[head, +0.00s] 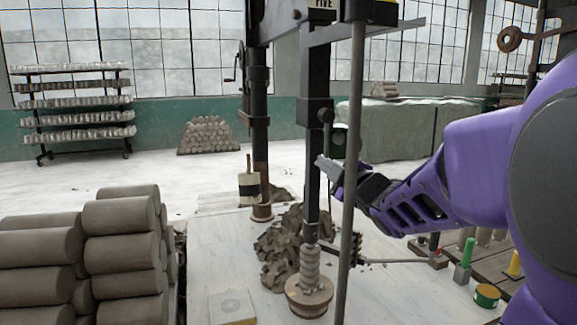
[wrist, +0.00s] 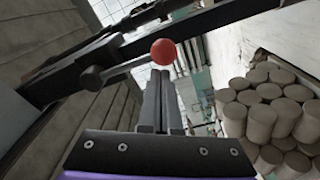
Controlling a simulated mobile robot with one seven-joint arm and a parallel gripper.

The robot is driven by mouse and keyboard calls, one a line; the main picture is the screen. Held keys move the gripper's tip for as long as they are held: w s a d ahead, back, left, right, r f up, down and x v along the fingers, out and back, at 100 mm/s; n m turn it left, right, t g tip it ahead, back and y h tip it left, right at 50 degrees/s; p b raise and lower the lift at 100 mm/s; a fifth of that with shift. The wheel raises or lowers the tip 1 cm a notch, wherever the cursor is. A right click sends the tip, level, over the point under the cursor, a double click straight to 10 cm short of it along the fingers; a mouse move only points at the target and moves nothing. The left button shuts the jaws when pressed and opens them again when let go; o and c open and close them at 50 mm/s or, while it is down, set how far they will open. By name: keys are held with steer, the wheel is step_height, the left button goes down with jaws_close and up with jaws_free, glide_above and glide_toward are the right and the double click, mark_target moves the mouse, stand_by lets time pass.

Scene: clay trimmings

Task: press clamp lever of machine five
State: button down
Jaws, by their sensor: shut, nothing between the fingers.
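Machine five (head: 312,60) is a tall dark frame with a label reading FIVE near the top of the head view. In the wrist view a lever (wrist: 125,68) with a red ball knob (wrist: 163,51) juts from a dark bar. My gripper (wrist: 158,75) is shut and empty, its fingertips just below the knob in the picture. I cannot tell whether they touch it. In the head view my gripper (head: 322,163) is beside the machine's dark upright, partly behind a grey post. The red knob is not visible there.
A grey post (head: 353,130) stands in front of my gripper. Clay trimmings (head: 283,247) lie around the machine's base. Stacked clay rolls (head: 120,245) are at the left.

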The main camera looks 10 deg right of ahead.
steer(key=shift+d+f+n+b, duration=0.1)
steer(key=shift+d+n+b, duration=0.2)
steer(key=shift+d+n, duration=0.1)
steer(key=w+d+r+n+b, duration=0.1)
steer(key=d+r+n, duration=0.3)
steer(key=n, duration=0.4)
steer(key=w+d+r+n+g+h+b, duration=0.1)
steer(key=d+r+n+b, duration=0.3)
steer(key=d+n, duration=0.3)
steer(key=shift+w+n, duration=0.2)
steer(key=shift+n, duration=0.7)
steer(key=shift+r, duration=0.1)
steer(key=shift+s, duration=0.1)
